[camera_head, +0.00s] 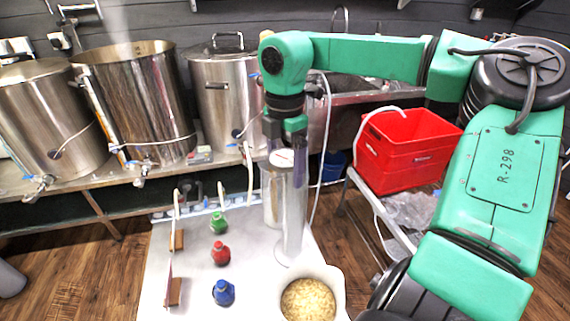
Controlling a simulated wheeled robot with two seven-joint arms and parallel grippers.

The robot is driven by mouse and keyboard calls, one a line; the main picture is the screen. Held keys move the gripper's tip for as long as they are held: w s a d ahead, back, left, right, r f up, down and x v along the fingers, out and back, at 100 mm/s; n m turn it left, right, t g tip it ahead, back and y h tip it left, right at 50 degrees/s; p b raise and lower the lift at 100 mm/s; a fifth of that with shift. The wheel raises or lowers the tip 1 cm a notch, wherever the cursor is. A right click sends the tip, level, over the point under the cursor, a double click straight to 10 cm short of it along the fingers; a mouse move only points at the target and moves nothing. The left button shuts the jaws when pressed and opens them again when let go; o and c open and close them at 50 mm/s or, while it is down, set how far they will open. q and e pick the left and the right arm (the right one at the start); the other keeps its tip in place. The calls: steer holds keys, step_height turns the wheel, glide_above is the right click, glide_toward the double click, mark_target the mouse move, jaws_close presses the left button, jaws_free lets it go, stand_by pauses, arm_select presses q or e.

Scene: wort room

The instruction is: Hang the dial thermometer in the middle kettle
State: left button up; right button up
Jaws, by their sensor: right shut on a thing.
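The dial thermometer (282,158) shows as a small round white face with a red mark, just below my right gripper (285,143). My right gripper points down and is shut on it. Its stem is hard to make out against the clear tall cylinder (291,220) below; I cannot tell whether it is inside. The middle kettle (140,105) is a steel pot with no lid and a faint plume above it, at the left on the bench. My right gripper is to the right of it, apart from it. My left gripper is not in view.
The left kettle (48,120) and the lidded right kettle (222,95) flank the middle one. The white table bears green (219,222), red (221,253) and blue (223,292) bottles and a grain bucket (335,281). A red crate (405,150) stands right.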

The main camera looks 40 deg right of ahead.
steer(key=shift+c, duration=0.8)
steer(key=shift+r+p, duration=2.65)
steer(key=shift+r, duration=0.85)
steer(key=shift+s+d+r+p, duration=0.1)
steer(key=shift+d+r+p, duration=0.1)
steer(key=shift+r+p, duration=0.45)
steer(key=shift+s+d+r+p, duration=0.15)
steer(key=shift+r+p, duration=0.25)
steer(key=shift+r, duration=0.45)
step_height(320, 180, up, 21)
steer(key=p, duration=1.6)
steer(key=shift+f+p, duration=0.2)
steer(key=shift+p, duration=0.1)
steer(key=shift+f, duration=0.1)
